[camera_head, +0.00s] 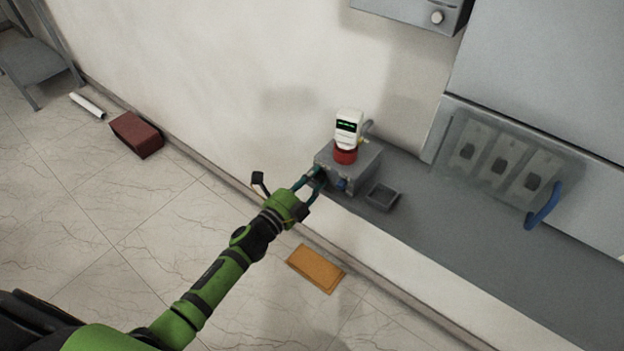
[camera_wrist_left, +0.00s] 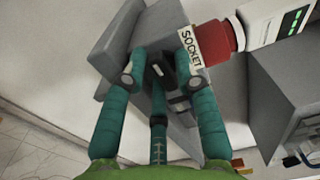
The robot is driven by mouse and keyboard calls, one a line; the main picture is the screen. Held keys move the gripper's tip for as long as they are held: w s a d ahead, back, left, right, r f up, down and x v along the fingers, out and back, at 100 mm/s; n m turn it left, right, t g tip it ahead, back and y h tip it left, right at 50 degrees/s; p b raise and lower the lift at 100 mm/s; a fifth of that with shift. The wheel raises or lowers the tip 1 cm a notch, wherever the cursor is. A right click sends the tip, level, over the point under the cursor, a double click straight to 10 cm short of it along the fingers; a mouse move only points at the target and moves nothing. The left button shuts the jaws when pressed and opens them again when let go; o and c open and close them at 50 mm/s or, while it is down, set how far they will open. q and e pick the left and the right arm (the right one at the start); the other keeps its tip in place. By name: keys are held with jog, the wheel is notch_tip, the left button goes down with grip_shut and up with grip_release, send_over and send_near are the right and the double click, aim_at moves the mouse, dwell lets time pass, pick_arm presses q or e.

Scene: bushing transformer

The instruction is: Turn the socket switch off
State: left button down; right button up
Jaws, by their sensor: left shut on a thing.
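The grey socket box (camera_head: 362,174) stands on the grey ledge by the wall, with a red round socket (camera_head: 345,155) on top. A white device with a green display (camera_head: 348,127) stands upright on the red part. In the left wrist view a label reading SOCKET (camera_wrist_left: 189,47) sits beside the red part (camera_wrist_left: 214,43). My left gripper (camera_head: 313,182) is at the box's front left. In the wrist view its teal fingers (camera_wrist_left: 160,70) are either side of a small dark switch (camera_wrist_left: 166,72) on the box face, shut on it. The switch's position is mostly hidden. My right gripper is not seen.
A small dark tray (camera_head: 382,197) lies right of the box. Covered breakers (camera_head: 500,160) and a blue handle (camera_head: 543,206) are further right on the wall cabinet. An orange board (camera_head: 315,268) and a brown-red box (camera_head: 137,134) lie on the floor. The floor at left is mostly clear.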

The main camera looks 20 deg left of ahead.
pick_arm(q)
jog(key=shift+f, duration=0.25)
jog(key=c, duration=1.1)
grip_release()
jog(key=shift+r, duration=0.1)
jog(key=v, duration=1.2)
